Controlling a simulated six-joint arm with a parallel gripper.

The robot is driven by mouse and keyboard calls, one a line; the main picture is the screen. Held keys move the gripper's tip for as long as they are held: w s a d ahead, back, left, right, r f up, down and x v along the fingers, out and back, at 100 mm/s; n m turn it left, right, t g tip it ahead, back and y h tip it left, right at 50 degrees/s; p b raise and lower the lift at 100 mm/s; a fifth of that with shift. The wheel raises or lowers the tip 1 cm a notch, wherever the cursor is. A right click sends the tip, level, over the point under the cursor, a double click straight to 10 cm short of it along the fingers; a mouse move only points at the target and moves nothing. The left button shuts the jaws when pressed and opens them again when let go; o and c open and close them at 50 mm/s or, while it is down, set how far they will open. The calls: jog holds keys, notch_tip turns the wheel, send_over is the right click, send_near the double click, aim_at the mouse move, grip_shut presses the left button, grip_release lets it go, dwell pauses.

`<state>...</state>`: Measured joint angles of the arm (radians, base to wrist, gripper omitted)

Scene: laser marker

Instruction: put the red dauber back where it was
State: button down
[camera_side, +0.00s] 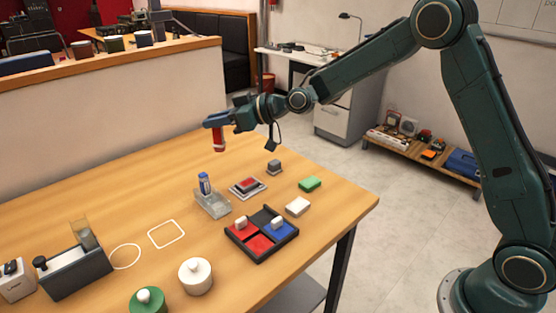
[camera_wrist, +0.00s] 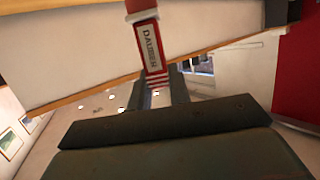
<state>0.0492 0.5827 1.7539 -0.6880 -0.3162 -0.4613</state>
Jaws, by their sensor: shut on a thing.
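The red dauber (camera_side: 219,141) is held upright in my gripper (camera_side: 217,121), high above the far part of the wooden table. In the wrist view the dauber (camera_wrist: 151,45) shows a label reading "DAUBER" and sits between the fingers (camera_wrist: 160,90) of my gripper, which is shut on it. A clear stand (camera_side: 216,208) is on the table, nearer the camera than my gripper. A blue and white dauber (camera_side: 205,184) stands in it. Whether the stand has an empty slot is too small to tell.
A red pad on a grey base (camera_side: 247,187), a grey block (camera_side: 274,167), a green block (camera_side: 310,184), a white block (camera_side: 297,206) and a divided black tray (camera_side: 262,250) are right of the stand. A white pot (camera_side: 196,276) is in front. White circle (camera_side: 125,257) and square (camera_side: 167,234) outlines look empty.

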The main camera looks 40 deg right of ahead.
jog(key=s+a+r+n+g+y, duration=0.1)
jog(key=s+a+r+n+y, duration=0.1)
jog(key=a+r, duration=0.35)
notch_tip(320, 180, down, 15)
jog(key=d, duration=0.1)
jog(key=shift+w+d+r, duration=0.2)
jog(key=shift+d, duration=0.1)
jog(key=shift+f, duration=0.1)
jog(key=shift+f, duration=2.05)
jog(key=shift+f, duration=0.4)
jog(key=c, duration=1.3)
grip_release()
